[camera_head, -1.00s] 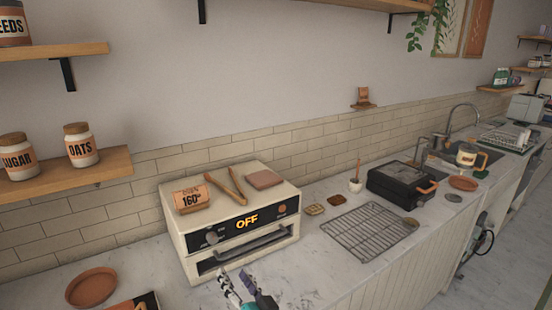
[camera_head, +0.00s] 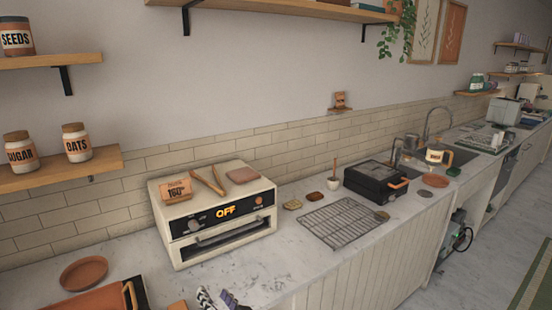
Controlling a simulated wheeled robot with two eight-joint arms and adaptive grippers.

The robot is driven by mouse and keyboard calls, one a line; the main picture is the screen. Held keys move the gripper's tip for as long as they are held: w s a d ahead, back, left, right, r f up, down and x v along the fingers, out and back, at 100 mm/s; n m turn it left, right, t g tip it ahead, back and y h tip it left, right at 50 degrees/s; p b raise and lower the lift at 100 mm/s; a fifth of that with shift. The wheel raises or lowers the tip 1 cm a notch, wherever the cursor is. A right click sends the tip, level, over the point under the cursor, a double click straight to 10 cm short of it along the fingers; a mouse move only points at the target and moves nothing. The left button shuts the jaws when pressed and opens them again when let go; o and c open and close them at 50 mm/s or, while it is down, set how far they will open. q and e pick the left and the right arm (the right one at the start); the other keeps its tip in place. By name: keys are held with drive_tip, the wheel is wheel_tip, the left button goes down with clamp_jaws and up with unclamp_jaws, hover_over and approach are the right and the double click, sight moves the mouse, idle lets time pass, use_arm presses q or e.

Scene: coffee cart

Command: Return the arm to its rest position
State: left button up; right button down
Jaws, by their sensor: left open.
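My left gripper (camera_head: 216,299) shows only at the bottom edge of the head view, with its two fingers apart and nothing seen between them. Most of it and the arm behind it are cut off by the frame. It is over the counter (camera_head: 272,267), in front of the cream toaster oven (camera_head: 262,183) and apart from it. The oven's display (camera_head: 226,211) reads OFF. My right gripper is not in view.
A wire rack (camera_head: 342,224) lies right of the oven, with a black grill (camera_head: 375,181) beyond it. Tongs (camera_head: 208,181) lie on the oven.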

use_arm(q)
drive_tip(key=s+a+f+g+h, duration=0.45)
drive_tip(key=s+a+f, duration=0.2)
drive_tip(key=s, duration=0.25)
drive_tip(key=s+d+f+g+h, duration=0.1)
drive_tip(key=s+d+h, duration=0.2)
drive_tip(key=s, duration=0.3)
drive_tip(key=shift+d+f+h, duration=0.15)
drive_tip(key=shift+f+h, duration=0.1)
drive_tip(key=shift+h, duration=0.5)
